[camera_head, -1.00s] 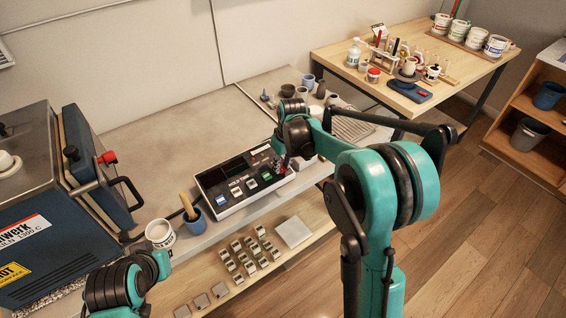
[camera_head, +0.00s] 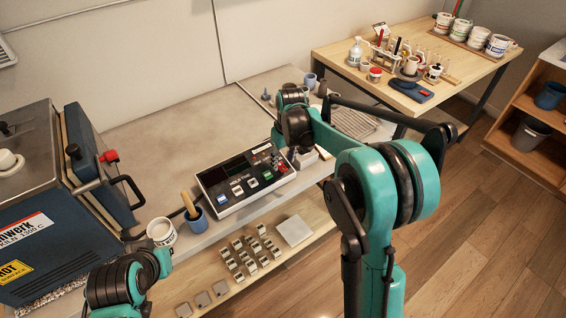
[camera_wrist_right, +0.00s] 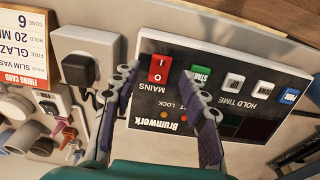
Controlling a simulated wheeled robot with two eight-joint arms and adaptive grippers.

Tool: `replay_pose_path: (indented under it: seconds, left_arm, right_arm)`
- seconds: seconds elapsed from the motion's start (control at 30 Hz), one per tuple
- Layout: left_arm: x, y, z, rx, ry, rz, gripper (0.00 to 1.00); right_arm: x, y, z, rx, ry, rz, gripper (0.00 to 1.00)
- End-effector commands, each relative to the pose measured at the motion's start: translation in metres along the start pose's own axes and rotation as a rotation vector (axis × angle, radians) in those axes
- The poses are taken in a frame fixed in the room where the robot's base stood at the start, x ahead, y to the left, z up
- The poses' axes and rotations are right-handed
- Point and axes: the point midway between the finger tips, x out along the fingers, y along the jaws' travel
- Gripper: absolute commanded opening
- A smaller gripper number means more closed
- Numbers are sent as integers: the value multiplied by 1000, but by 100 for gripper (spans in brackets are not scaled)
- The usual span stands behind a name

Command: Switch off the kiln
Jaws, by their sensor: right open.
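The kiln (camera_head: 30,215) is a blue and grey box at the left of the head view, with a red-knobbed handle on its side. Its control panel (camera_head: 216,182) lies on the bench, and it also shows in the right wrist view (camera_wrist_right: 150,92). The red MAINS rocker switch (camera_wrist_right: 159,68) is at the panel's end beside a green START button (camera_wrist_right: 199,75). My right gripper (camera_wrist_right: 163,76) is open, its two fingers on either side of the red switch in the picture. I cannot tell whether they touch the panel. My left arm shows at bottom left, its gripper out of view.
A blue cup with a wooden tool (camera_head: 194,218) and a white pot (camera_head: 161,232) stand left of the panel. A plug in a socket (camera_wrist_right: 78,70) is close beside the panel. Small tiles lie on the shelf below. The grey bench top (camera_head: 150,135) behind is clear.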

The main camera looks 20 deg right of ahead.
Motion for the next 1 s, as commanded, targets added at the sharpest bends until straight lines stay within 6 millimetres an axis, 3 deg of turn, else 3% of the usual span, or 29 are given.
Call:
replay_pose_path:
  seconds: [0.2, 0.43, 0.6, 1.0]
  left_arm:
    - [0, 0, 0, 0, 0, 0, 0]
    - [0, 0, 0, 0, 0, 0, 0]
    - [0, 0, 0, 0, 0, 0, 0]
    - [0, 0, 0, 0, 0, 0, 0]
  right_arm:
    - [-50, 0, 1, 0, 0, 0, 44]
    - [-89, 0, 0, 0, 0, 0, 44]
    - [-100, 0, 0, 0, 0, 0, 44]
    - [-100, 0, 0, 0, 0, 0, 44]
